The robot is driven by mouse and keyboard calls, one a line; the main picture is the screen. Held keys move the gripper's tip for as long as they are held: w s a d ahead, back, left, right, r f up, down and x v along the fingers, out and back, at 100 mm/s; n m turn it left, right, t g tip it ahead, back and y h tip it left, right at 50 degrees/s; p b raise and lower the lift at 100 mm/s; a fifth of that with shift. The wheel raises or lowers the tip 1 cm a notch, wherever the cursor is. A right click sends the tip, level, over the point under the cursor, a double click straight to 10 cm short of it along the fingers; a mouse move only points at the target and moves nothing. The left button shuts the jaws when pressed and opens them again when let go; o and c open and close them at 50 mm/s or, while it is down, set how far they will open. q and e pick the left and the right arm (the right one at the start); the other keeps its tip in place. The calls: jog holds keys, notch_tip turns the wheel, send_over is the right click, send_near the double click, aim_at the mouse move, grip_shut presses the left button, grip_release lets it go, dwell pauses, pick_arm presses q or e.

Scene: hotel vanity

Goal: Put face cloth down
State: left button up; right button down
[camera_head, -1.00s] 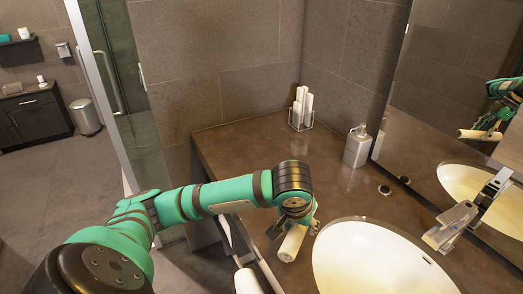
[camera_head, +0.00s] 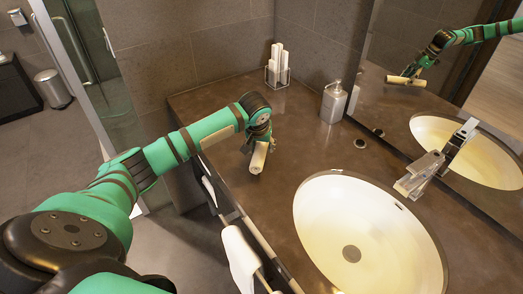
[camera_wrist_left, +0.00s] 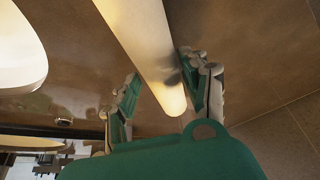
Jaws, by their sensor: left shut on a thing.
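The face cloth (camera_head: 258,159) is a cream-white roll held in my left gripper (camera_head: 262,143), over the brown counter (camera_head: 212,105) left of the basin. In the left wrist view, the roll (camera_wrist_left: 145,45) runs from the top edge down between the two fingers of the left gripper (camera_wrist_left: 163,88). The left gripper is shut on it. Whether the roll touches the counter cannot be told. The mirror shows a reflection of the arm and the roll. My right gripper is not in view.
A wire holder (camera_head: 277,76) with upright white rolls stands at the back corner. A soap dispenser (camera_head: 333,102) stands by the mirror (camera_head: 400,55). The oval basin (camera_head: 312,215) and tap (camera_head: 425,172) are at right. A white towel (camera_head: 240,258) hangs at the counter's front.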

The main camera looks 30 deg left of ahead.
pick_arm(q)
jog(key=shift+w+a+f, duration=0.1)
jog(key=shift+w+a, duration=0.1)
jog(key=shift+w, duration=0.05)
notch_tip(320, 180, down, 3)
jog(key=shift+r+p, duration=0.2)
jog(key=shift+p, duration=0.4)
jog(key=shift+f, duration=0.5)
jog(key=o, duration=1)
jog(key=shift+o, duration=0.2)
